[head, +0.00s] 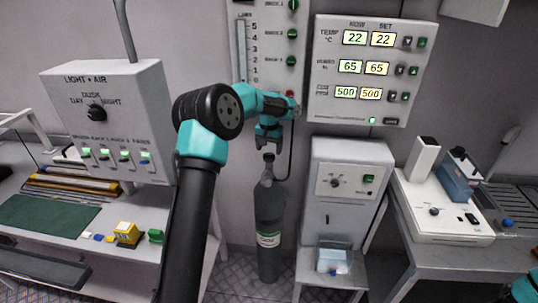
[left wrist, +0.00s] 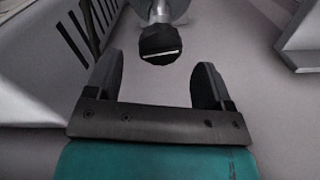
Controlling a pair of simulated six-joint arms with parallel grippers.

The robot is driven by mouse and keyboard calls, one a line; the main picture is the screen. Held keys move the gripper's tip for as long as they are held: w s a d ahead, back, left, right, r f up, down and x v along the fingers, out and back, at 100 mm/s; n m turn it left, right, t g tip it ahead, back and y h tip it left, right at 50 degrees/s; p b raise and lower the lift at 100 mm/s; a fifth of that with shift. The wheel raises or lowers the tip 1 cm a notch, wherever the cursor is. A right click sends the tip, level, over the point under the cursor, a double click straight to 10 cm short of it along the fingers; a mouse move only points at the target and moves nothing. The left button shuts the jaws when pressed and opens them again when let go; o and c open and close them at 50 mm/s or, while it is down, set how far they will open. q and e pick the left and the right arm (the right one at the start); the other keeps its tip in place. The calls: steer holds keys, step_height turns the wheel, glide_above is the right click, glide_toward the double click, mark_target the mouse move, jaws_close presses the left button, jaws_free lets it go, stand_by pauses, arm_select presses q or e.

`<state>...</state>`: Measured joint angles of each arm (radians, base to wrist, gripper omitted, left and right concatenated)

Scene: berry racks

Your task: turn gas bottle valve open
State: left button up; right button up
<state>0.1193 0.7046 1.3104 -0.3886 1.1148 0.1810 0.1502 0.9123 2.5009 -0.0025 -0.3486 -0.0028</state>
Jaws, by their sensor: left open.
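A dark grey gas bottle (head: 269,205) with a pale label stands upright on the floor by the back wall in the head view. Its valve knob (head: 269,157) is small and black, on top of the bottle. In the left wrist view the black knob (left wrist: 160,44) has a white line running nearly crosswise, slightly tilted. My left gripper (head: 268,146) is open just above the knob in the head view. In the left wrist view the gripper (left wrist: 157,85) has its two fingers apart, with the knob ahead of and between them, not gripped.
A grey cabinet (head: 345,195) with a dial stands close right of the bottle. A control box (head: 110,120) and bench are at left. A wall panel (head: 370,70) with readouts hangs above right. A white device (head: 440,210) sits on the right bench.

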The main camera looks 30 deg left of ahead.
mark_target(269, 155)
arm_select(q)
steer(key=shift+f, duration=1.75)
steer(key=c, duration=0.9)
steer(key=shift+m, duration=0.8)
steer(key=o, duration=0.9)
